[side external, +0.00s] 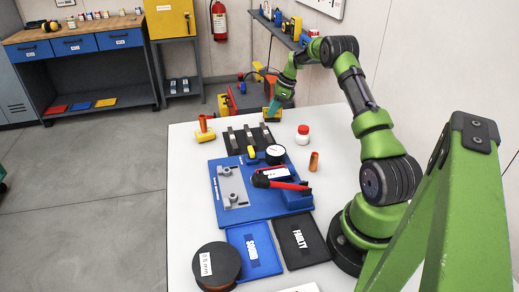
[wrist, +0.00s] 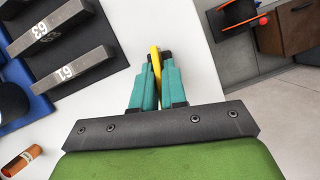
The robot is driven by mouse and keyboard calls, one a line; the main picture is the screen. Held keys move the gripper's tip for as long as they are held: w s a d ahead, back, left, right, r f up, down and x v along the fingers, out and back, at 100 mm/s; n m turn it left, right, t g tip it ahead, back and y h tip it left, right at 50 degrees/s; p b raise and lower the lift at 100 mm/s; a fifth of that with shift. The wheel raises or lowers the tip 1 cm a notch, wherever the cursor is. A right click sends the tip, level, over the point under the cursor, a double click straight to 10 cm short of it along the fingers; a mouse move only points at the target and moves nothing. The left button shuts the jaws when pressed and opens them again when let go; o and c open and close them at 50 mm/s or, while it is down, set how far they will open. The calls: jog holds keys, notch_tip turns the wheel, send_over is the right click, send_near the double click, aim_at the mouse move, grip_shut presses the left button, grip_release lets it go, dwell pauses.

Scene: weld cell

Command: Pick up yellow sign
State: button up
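The yellow sign (wrist: 155,62) shows edge-on in the wrist view, as a thin yellow strip between the two teal fingers of my gripper (wrist: 158,75). The fingers are close together with the strip between them, so my gripper looks shut on it. In the side external view my gripper (side external: 272,107) is at the far edge of the white table, with a bit of the yellow sign (side external: 267,115) showing at its fingertips. Most of the sign is hidden by the fingers. I cannot tell whether it touches the table.
Numbered grey bars (wrist: 75,70) on a black holder lie beside my gripper. The white table (side external: 185,180) also holds an orange cylinder on a yellow base (side external: 205,130), a red-capped white jar (side external: 302,135), a blue fixture board (side external: 230,213) and two trays. A red cart (side external: 250,98) stands beyond.

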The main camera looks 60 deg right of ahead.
grip_shut()
jog(key=shift+r, duration=0.1)
